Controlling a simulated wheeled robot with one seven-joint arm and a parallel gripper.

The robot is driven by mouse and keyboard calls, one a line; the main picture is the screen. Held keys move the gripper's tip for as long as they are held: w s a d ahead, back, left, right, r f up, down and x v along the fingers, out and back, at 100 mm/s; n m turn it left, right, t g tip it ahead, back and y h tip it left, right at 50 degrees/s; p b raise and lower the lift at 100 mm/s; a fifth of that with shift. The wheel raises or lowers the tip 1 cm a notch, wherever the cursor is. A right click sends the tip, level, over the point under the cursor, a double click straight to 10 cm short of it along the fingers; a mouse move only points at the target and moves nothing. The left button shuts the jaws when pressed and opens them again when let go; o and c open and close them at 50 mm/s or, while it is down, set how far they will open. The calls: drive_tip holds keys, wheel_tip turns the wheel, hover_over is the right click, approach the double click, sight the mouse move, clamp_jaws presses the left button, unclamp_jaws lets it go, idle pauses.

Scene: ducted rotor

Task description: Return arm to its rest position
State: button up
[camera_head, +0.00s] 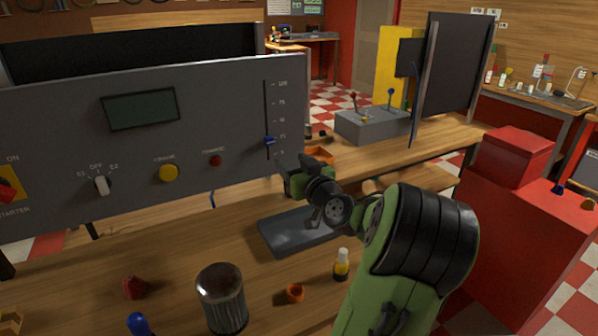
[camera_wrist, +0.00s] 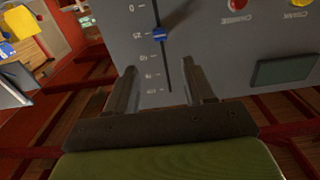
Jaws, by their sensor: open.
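My green and black arm (camera_head: 412,240) reaches from the lower right up to the grey control panel (camera_head: 215,105). My gripper (camera_head: 284,170) is beside the panel's lower right corner, just below the blue slider knob (camera_head: 269,141). In the wrist view my gripper (camera_wrist: 162,90) has its two fingers apart with nothing between them. The blue slider knob (camera_wrist: 158,34) shows beyond the fingertips, apart from them, on a scale that appears upside down. In the head view the knob sits in the lower part of its slot.
A grey tray (camera_head: 285,236) lies on the wooden bench below my gripper. A grey lever box (camera_head: 372,124) is behind; a red cabinet (camera_head: 525,240) is at right.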

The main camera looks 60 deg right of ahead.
drive_tip(key=v, duration=0.3)
drive_tip(key=shift+s+a, duration=0.1)
idle(0.4)
